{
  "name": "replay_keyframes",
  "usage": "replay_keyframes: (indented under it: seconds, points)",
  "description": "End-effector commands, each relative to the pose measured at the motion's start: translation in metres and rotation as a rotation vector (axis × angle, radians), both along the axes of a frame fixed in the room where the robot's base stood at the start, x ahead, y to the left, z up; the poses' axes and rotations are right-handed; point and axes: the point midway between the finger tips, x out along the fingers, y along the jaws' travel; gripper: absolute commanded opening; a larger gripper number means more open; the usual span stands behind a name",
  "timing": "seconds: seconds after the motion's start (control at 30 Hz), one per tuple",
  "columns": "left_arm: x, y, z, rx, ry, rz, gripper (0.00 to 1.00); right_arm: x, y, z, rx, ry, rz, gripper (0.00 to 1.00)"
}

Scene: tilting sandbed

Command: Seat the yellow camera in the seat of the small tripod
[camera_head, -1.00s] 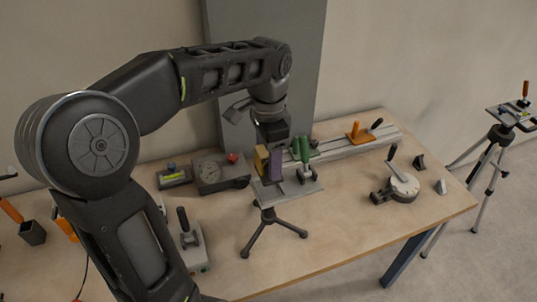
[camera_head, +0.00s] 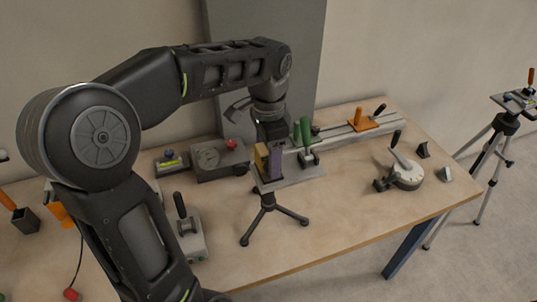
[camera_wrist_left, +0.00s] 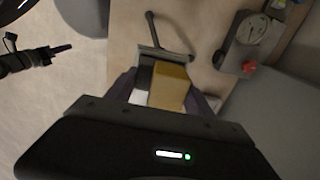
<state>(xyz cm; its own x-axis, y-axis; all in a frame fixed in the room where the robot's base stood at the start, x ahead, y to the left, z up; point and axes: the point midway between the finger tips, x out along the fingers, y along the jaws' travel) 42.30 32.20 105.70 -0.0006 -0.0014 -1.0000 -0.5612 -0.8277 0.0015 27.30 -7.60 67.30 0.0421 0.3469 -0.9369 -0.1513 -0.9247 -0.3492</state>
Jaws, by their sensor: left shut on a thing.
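My left gripper (camera_head: 268,160) is shut on the yellow camera (camera_head: 261,157), with purple fingers at its sides. It holds the camera at the head of the small tripod (camera_head: 267,200), which stands on the table with its dark legs spread. In the left wrist view the yellow camera (camera_wrist_left: 173,83) is between the fingers (camera_wrist_left: 160,92), and the tripod (camera_wrist_left: 178,37) shows beyond it. The seat is hidden by the camera and fingers; I cannot tell whether the camera touches it.
A gauge box with a red knob (camera_head: 222,158) stands left of the tripod. A rail with an orange block (camera_head: 361,121) and a round dial device (camera_head: 405,174) stand farther right. The table front (camera_head: 320,235) is clear.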

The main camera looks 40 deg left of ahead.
Motion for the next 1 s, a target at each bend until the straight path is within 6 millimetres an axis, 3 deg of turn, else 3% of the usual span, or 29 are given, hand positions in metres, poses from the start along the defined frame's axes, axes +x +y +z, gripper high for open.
replay_keyframes:
  seconds: [0.13,0.17,0.2,0.47,0.77,1.0]
  points:
    - [0.000,0.000,0.001,0.000,-0.001,0.000,0.00,0.000,0.000,0.000,0.000,0.000,0.000,0.00]
    - [0.000,0.000,0.001,0.000,-0.001,0.000,0.62,0.000,0.000,0.000,0.000,0.000,0.000,0.00]
    - [0.000,0.000,0.001,0.000,-0.001,0.000,0.65,0.000,0.000,0.000,0.000,0.000,0.000,0.00]
    - [0.000,0.000,0.001,0.000,0.000,0.000,0.86,0.000,0.000,0.000,0.000,0.000,0.000,0.00]
    - [0.000,0.000,0.001,0.000,0.001,0.000,0.86,0.000,0.000,0.000,0.000,0.000,0.000,0.00]
    - [0.001,0.000,0.026,0.001,-0.003,-0.001,0.86,0.000,0.000,-0.003,0.000,-0.001,0.000,0.00]
